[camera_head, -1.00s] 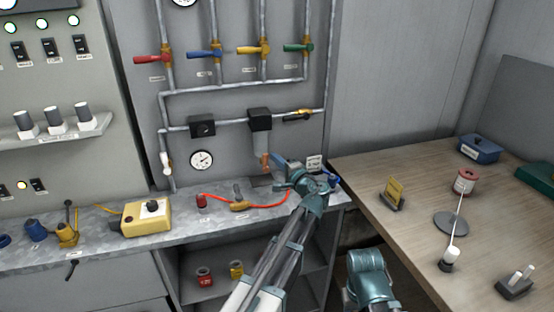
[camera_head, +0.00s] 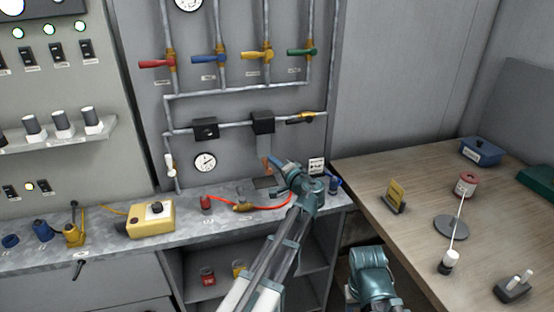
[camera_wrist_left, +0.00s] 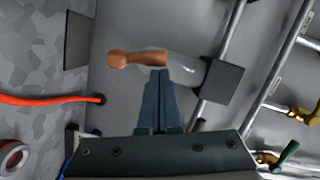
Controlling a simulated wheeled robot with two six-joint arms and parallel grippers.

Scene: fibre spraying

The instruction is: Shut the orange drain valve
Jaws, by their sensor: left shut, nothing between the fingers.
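The orange drain valve (camera_head: 265,163) hangs at the lower end of a clear bowl under a black block on the pipe panel. In the left wrist view its orange handle (camera_wrist_left: 136,58) points left, roughly in line with the bowl (camera_wrist_left: 182,68). My left gripper (camera_head: 273,161) is shut and empty, right beside the valve. In the wrist view its blue fingertips (camera_wrist_left: 158,72) lie just below the handle's bowl-side end; I cannot tell whether they touch. In the head view the gripper partly hides the valve.
The black filter block (camera_head: 263,122) and pipes are close above the gripper. A grey bench (camera_head: 190,232) below carries a red hose (camera_head: 275,207) and a yellow box (camera_head: 150,220). A wooden table (camera_head: 420,225) with several small items stands on the right.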

